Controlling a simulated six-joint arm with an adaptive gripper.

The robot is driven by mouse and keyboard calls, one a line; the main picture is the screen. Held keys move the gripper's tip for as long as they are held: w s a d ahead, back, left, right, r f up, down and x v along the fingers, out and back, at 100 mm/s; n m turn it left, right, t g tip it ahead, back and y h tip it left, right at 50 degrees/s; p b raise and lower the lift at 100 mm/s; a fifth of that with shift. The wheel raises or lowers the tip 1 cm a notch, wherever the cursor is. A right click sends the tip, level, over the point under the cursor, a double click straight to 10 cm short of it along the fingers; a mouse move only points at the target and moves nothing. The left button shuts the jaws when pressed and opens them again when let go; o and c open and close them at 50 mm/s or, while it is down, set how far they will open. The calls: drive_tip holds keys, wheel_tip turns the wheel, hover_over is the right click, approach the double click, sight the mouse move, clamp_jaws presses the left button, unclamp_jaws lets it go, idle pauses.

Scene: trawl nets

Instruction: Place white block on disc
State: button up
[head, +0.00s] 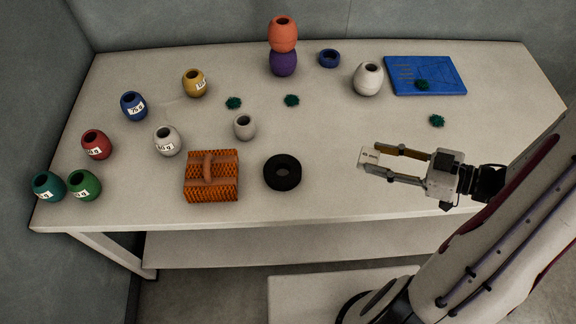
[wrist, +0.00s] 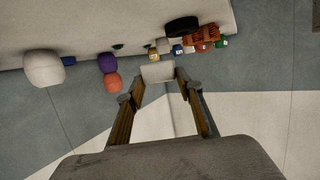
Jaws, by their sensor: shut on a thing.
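The white block (head: 369,157) is held between the fingertips of my gripper (head: 375,160), which is shut on it. In the wrist view the block (wrist: 158,71) shows between the two fingertips (wrist: 158,80). The block appears to be above the table, to the right of the black disc and apart from it. The black disc (head: 282,183), thick with a hole in its middle, lies flat on the table. The disc also shows in the wrist view (wrist: 182,27). Nothing lies on the disc.
An orange-black basket-like block (head: 196,190) is left of the disc. A small grey pot (head: 244,128) stands behind it. Labelled pots stand at left. An orange pot (head: 283,35) sits on a purple pot (head: 283,65). A blue board (head: 440,74) is back right.

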drive_tip(key=w+a+r+n+g+y, duration=0.1)
drive_tip(key=w+a+n+g, duration=0.1)
drive_tip(key=a, duration=0.8)
drive_tip(key=w+a+r+n+g+y, duration=0.1)
drive_tip(key=w+a+r+n+g, duration=0.1)
drive_tip(key=a, duration=0.7)
drive_tip(key=shift+w+a+g, duration=0.3)
drive_tip(key=shift+a+g, duration=0.05)
drive_tip(key=shift+g, duration=0.45)
hover_over(294, 170)
drive_tip(key=shift+f, duration=2.8)
drive_tip(key=shift+f, duration=0.15)
drive_tip(key=shift+f, duration=1.95)
drive_tip(key=shift+f, duration=0.1)
